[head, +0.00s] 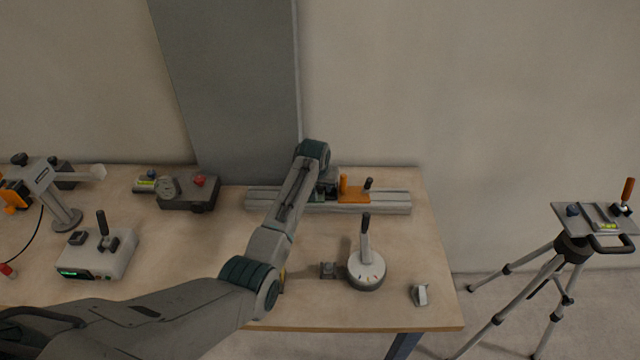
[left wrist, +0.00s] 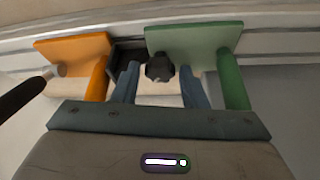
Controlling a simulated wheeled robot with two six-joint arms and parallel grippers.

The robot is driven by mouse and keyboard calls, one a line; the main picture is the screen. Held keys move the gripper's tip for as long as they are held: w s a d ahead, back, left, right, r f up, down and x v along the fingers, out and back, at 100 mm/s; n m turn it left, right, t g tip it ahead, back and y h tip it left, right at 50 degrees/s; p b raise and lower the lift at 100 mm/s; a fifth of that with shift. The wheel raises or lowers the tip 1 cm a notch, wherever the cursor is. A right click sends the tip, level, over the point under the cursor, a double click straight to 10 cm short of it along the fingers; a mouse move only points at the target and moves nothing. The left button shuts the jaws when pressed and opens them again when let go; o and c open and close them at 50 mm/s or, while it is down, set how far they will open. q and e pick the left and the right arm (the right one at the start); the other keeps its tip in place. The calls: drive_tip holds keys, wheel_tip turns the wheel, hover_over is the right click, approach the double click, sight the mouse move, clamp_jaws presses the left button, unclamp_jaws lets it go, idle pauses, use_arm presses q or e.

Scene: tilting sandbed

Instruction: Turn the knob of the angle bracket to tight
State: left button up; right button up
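A dark lobed knob (left wrist: 160,68) shows in the left wrist view, in front of a dark block (left wrist: 127,52) that looks like the angle bracket. The block sits at the rail, between an orange plate (left wrist: 72,52) and a green plate (left wrist: 195,42). My left gripper (left wrist: 160,72) is open, with one blue-grey finger on each side of the knob and a visible gap to each. In the head view my left arm reaches over the table to the rail (head: 390,208), and my wrist hides most of the green part and the fingers. The knob's setting cannot be read. My right gripper is not in view.
An orange post (head: 344,184) and a black-tipped lever stand on the rail close right of my wrist. A round white base with a lever (head: 367,268) stands nearer the front. A dial gauge box (head: 188,192) is to the left. A tripod (head: 572,250) stands off the table, right.

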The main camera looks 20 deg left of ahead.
use_arm(q)
drive_tip(key=c, duration=0.7)
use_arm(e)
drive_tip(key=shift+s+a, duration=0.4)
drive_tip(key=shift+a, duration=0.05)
